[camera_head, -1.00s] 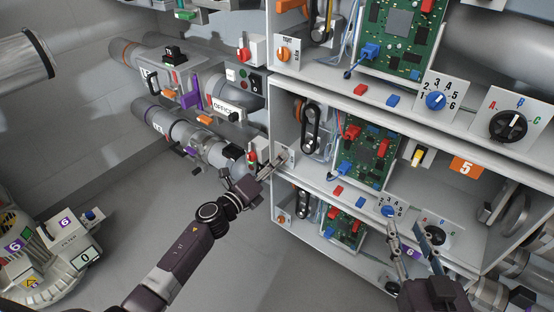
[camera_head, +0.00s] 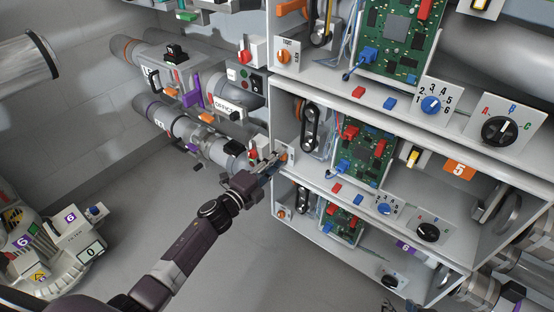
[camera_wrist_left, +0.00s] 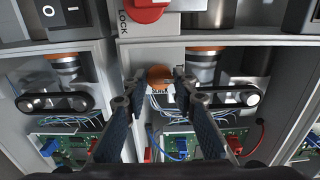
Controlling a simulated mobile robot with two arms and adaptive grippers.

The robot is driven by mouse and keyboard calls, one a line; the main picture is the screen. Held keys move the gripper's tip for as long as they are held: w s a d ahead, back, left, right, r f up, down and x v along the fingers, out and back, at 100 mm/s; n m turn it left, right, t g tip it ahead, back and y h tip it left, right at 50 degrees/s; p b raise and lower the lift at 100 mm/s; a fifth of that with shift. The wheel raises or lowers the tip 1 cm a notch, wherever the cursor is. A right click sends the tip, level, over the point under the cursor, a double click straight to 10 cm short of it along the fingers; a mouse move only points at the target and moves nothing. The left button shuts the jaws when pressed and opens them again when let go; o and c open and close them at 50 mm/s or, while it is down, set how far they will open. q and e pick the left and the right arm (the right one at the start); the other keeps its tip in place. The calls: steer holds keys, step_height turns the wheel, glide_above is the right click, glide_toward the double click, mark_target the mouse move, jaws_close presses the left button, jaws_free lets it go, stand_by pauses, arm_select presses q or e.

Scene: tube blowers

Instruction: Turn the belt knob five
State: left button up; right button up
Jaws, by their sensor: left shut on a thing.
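The orange belt knob (camera_head: 284,157) sits on a small white plate at the left edge of the middle shelf, the one with the orange 5 label (camera_head: 460,167). My left gripper (camera_head: 272,161) reaches it from the lower left and is shut on it. In the left wrist view the round orange knob (camera_wrist_left: 160,73) shows between the two fingertips of my left gripper (camera_wrist_left: 158,78), with partly hidden lettering below it. In the head view the fingers cover part of the knob. Only a small dark piece of my right gripper (camera_head: 389,306) shows at the bottom edge.
A black belt (camera_head: 310,126) and a green circuit board (camera_head: 362,152) are on the same shelf. Another orange knob (camera_head: 287,54) is above and one (camera_head: 283,213) below. A red switch (camera_head: 246,56) and grey tubes stand left. Floor is clear below the left arm.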

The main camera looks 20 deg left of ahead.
stand_by(0.3)
arm_select(q)
steer(key=o, duration=0.9)
steer(key=shift+s, duration=0.1)
steer(key=v, duration=1.2)
